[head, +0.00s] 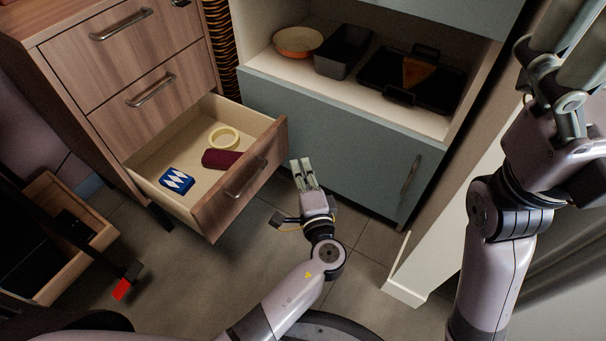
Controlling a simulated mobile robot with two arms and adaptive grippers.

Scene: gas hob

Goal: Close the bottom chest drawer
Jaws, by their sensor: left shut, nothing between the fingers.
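The wooden chest (75,75) stands at the left with its bottom drawer (240,190) pulled well out. Inside the drawer lie a cream ring (223,137), a dark red case (220,159) and a blue-and-white patterned box (177,180). The drawer's front carries a curved metal handle (247,180). My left gripper (302,165) is shut and empty, just right of the drawer front's right end; whether it touches is not clear. My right gripper (556,65) is high at the right, away from the chest; its fingers are partly cut off by the frame.
A grey-blue cabinet (330,135) stands right of the chest, with a pan (298,41), a dark loaf tin (343,51) and a black tray (375,75) on its open shelf. A wooden crate (75,190) lies at the lower left.

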